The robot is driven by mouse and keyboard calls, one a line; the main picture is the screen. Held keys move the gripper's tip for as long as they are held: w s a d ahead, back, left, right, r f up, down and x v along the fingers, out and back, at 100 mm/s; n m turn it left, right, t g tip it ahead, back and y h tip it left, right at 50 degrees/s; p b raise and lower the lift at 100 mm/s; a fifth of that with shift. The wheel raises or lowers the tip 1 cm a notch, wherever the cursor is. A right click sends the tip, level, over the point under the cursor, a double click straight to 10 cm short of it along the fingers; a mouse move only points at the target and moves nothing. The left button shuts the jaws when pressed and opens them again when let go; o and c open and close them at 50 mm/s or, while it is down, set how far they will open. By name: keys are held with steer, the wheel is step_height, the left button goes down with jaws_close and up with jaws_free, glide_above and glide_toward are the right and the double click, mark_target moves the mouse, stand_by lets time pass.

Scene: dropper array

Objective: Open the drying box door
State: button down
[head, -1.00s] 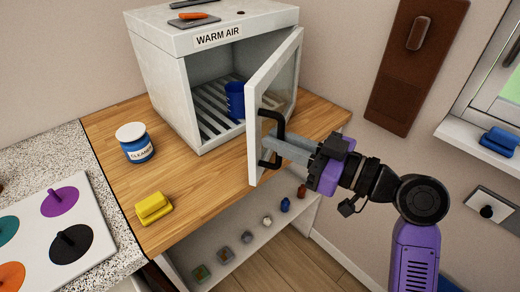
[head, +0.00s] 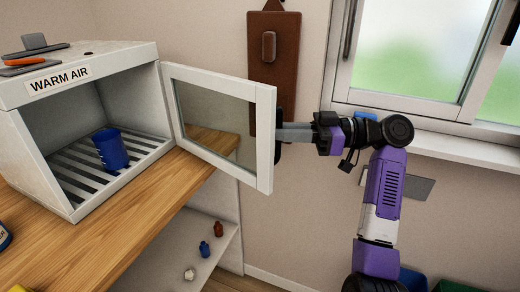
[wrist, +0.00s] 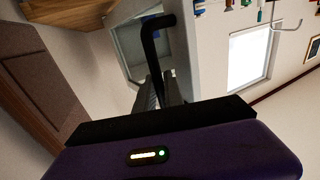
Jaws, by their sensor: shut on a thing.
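The white drying box (head: 130,57), labelled WARM AIR, stands at the left in the head view. Its glass-paned door (head: 264,150) is swung wide open to the right, so the slatted inside shows. My gripper (head: 281,132) is at the door's free edge, on its outer side, with the fingers partly hidden by the frame. In the wrist view the black bar handle (wrist: 151,48) runs down to my gripper (wrist: 163,92), which is shut on it. The handle is mostly hidden behind the door in the head view.
A blue cup (head: 111,150) stands on the slats inside the box. The wooden counter (head: 125,215) lies below. A brown wall panel (head: 270,25) and a window (head: 410,50) are behind my arm. A low shelf (head: 205,270) holds small items.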

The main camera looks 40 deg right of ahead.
steer(key=shift+w+d, duration=0.3)
steer(key=shift+d, duration=0.4)
steer(key=shift+w+d, duration=0.25)
steer(key=shift+d, duration=0.4)
steer(key=c, duration=1.5)
jaws_free()
steer(key=shift+o, duration=0.2)
steer(key=v, duration=0.7)
steer(key=shift+s+d+b, duration=0.25)
steer(key=shift+s+b, duration=0.05)
steer(key=shift+b, duration=0.05)
